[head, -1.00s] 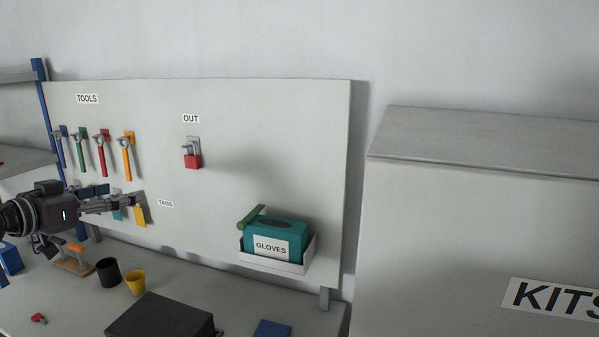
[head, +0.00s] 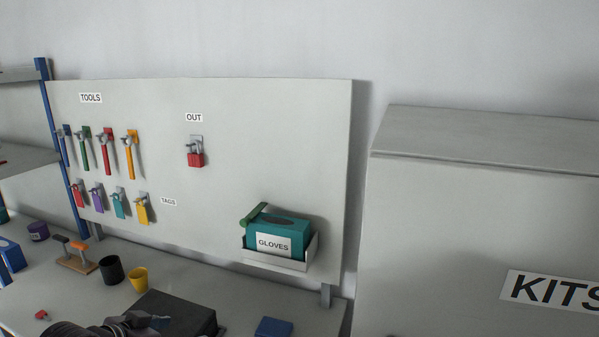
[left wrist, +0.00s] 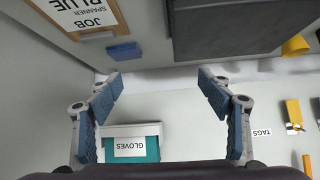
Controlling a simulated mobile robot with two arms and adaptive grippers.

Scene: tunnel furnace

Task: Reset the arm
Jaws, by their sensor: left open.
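My left gripper (head: 140,320) is low in the head view, in front of the black box (head: 178,310) on the bench. In the left wrist view my left gripper (left wrist: 160,80) has its blue-padded fingers wide apart with nothing between them. That view looks upside down at the bench edge and the board, with the black box (left wrist: 240,35) beyond the fingers. My right gripper is in neither view.
The board holds hanging tools, tags, a red padlock (head: 196,158) and a glove box (head: 278,238). A black cup (head: 111,270), yellow cup (head: 138,279) and blue block (head: 273,328) stand on the bench. A KITS cabinet (head: 480,230) is at right.

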